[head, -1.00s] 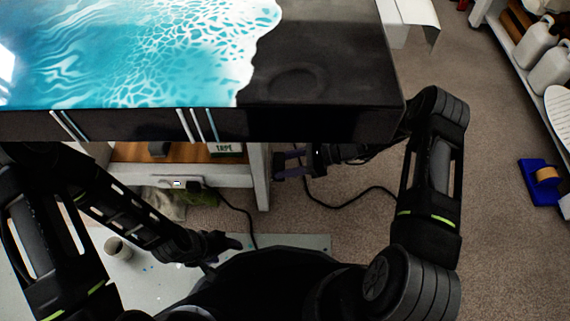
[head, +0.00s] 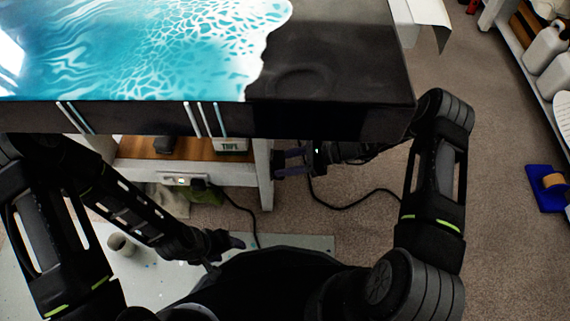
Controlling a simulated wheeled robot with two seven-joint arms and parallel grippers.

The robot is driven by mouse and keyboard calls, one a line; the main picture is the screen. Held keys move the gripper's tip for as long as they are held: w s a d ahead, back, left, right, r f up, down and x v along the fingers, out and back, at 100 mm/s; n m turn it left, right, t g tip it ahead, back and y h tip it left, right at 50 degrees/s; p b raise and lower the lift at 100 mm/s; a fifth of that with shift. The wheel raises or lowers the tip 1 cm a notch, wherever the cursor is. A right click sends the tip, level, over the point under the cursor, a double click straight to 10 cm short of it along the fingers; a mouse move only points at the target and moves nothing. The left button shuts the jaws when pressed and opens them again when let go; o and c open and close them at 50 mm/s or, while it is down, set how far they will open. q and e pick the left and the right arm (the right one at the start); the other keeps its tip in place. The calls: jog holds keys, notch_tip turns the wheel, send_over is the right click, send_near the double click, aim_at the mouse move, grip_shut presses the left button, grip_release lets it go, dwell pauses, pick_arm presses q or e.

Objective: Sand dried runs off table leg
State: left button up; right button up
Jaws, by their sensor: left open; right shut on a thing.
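The white table leg (head: 263,180) stands under the dark front edge of the table, left of my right gripper. My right gripper (head: 288,163) is just right of the leg, beneath the tabletop. It is shut on a small dark thing (head: 279,164) beside the leg; its shape is hard to make out, and I cannot tell whether it touches the leg. Dried runs on the leg are too small to see. My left gripper (head: 232,241) is open and empty, low in front of the table.
The tabletop (head: 335,70) has a blue and white resin pour and pale drips down its front edge (head: 290,122). A lower shelf holds a TAPE box (head: 231,145). A power strip (head: 180,180) and black cable (head: 345,201) hang below. A cup (head: 120,243) stands on a pale sheet.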

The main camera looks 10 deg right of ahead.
jog(key=shift+w+d+f+b, duration=0.15)
jog(key=shift+w+d+b, duration=0.05)
jog(key=shift+w+b, duration=0.4)
jog(key=shift+w+d+f+b, duration=0.1)
jog(key=shift+w+d+b, duration=0.05)
jog(key=shift+w+b, duration=0.4)
jog(key=shift+w+d+r, duration=0.2)
jog(key=shift+w+r, duration=0.05)
jog(key=shift+w, duration=0.3)
jog(key=shift+a+b, duration=0.15)
jog(key=shift+b, duration=0.2)
jog(key=shift+s+a+r+p, duration=0.1)
jog(key=shift+s+a+p, duration=0.05)
jog(key=shift+s+p, duration=0.35)
jog(key=shift+s+a+r+p, duration=0.1)
jog(key=shift+s+a+p, duration=0.05)
jog(key=shift+s+p, duration=0.3)
jog(key=shift+s+a+f+p, duration=0.1)
jog(key=shift+s+a+p, duration=0.1)
jog(key=shift+s, duration=0.3)
jog(key=shift+s+a+f+p, duration=0.1)
jog(key=shift+s+p, duration=0.1)
jog(key=shift+s, duration=0.25)
